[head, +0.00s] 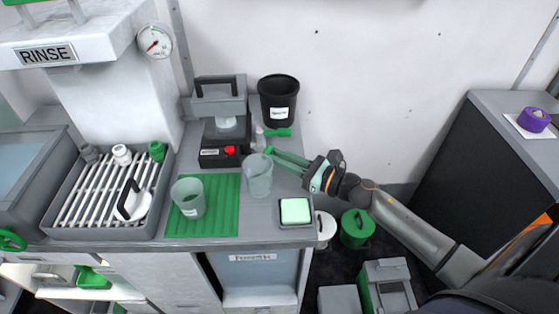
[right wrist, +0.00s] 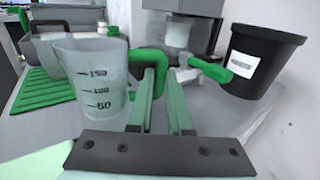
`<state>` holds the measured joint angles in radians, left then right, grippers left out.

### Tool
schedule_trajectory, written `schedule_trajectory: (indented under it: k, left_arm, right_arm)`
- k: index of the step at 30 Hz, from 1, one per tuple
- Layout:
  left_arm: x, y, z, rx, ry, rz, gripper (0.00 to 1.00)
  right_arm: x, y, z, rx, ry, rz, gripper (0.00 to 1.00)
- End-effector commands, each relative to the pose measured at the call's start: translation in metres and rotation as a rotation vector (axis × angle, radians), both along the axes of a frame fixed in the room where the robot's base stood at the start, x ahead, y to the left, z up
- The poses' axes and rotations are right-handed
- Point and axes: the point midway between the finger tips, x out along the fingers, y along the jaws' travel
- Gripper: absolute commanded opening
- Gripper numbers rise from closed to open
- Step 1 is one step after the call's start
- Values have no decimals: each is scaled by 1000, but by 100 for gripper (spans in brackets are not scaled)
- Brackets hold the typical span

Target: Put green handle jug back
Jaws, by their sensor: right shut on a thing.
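A clear measuring jug (head: 258,178) with a green handle is upright over the counter, right of the green ribbed mat (head: 228,218). In the right wrist view the jug (right wrist: 92,80) shows its volume marks, and its green handle (right wrist: 148,62) is at my fingers. My right gripper (head: 271,155) is shut on this handle from the right; its fingers (right wrist: 160,78) show in the right wrist view. I cannot tell whether the jug's base touches the counter. A second clear jug (head: 188,198) stands on the mat. My left gripper is not in view.
A black bin (head: 278,98) and a green-handled tool (head: 277,132) are behind the jug. A dispenser machine (head: 222,125) stands behind the mat. A tray with a pale green pad (head: 295,211) lies at the front right. A slatted drain rack (head: 98,195) is at left.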

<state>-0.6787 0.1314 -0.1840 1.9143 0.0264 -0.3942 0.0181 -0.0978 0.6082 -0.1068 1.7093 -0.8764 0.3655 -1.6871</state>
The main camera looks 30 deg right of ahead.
Motion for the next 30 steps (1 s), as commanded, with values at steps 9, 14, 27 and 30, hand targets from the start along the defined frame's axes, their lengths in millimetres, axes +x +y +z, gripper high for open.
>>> schedule_trajectory:
  k: [9, 14, 27, 30]
  left_arm:
    - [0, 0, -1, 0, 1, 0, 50]
    - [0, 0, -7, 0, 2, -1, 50]
    - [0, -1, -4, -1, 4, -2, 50]
    - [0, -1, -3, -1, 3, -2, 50]
  right_arm:
    - [0, 0, -7, 0, -2, 0, 0]
    - [0, 0, -12, -1, -3, -1, 0]
    - [0, 0, -10, 0, -1, -1, 47]
    - [0, 0, -9, 0, -1, -1, 47]
